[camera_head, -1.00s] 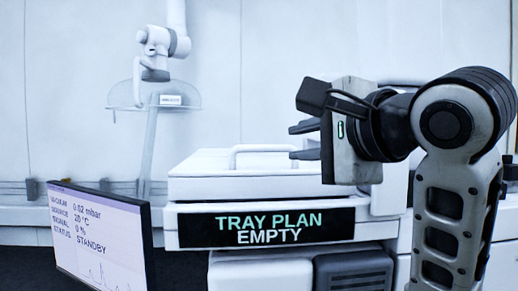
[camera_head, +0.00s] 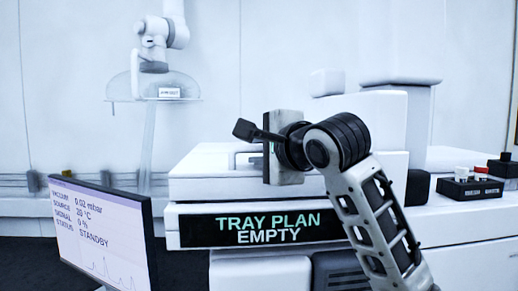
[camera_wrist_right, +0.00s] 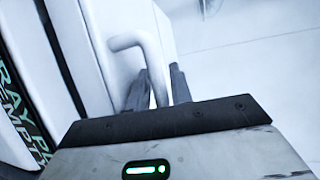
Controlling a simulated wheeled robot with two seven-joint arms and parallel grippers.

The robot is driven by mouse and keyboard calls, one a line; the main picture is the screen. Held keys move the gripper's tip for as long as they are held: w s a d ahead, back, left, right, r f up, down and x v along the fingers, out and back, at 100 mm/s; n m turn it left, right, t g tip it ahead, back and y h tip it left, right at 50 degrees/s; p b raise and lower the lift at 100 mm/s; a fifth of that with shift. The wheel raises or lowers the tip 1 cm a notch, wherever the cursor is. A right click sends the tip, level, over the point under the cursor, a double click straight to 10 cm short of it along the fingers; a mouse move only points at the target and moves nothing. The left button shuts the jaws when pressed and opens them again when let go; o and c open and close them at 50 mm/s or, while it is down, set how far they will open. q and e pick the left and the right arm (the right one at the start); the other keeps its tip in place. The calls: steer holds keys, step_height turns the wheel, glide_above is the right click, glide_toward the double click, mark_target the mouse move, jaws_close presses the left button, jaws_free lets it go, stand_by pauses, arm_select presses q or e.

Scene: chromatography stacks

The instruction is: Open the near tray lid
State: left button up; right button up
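The near tray lid (camera_head: 215,188) is a flat white slab, lying level and shut above the dark panel reading "TRAY PLAN EMPTY" (camera_head: 268,229). Its raised white handle (camera_head: 240,154) is partly hidden by my right gripper (camera_head: 268,155) in the head view. In the right wrist view, the bent handle bar (camera_wrist_right: 150,58) runs down between the two dark fingers (camera_wrist_right: 158,88). The fingers look apart, one on each side of the bar; contact is not clear. My left gripper is in neither view.
A monitor (camera_head: 100,235) reading "STANDBY" stands at front left. A white jointed arm over a clear dome (camera_head: 125,88) is behind it. White housings (camera_head: 385,118) rise behind the lid at right. A small black control box (camera_head: 470,188) sits at far right.

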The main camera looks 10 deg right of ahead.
jaws_close()
steer(key=shift+r, duration=0.1)
steer(key=shift+w+r+g, duration=0.1)
steer(key=shift+r+g, duration=0.2)
steer(key=shift+r, duration=0.25)
steer(key=shift+m+g, duration=0.3)
steer(key=shift+g, duration=0.3)
steer(key=w+r, duration=0.2)
steer(key=r, duration=0.3)
steer(key=shift+w+r, duration=0.2)
steer(key=shift+w, duration=0.2)
steer(key=shift+w+r+m+g+h, duration=0.3)
steer(key=shift+w+r+g+h, duration=0.2)
steer(key=shift+w+r+g, duration=0.6)
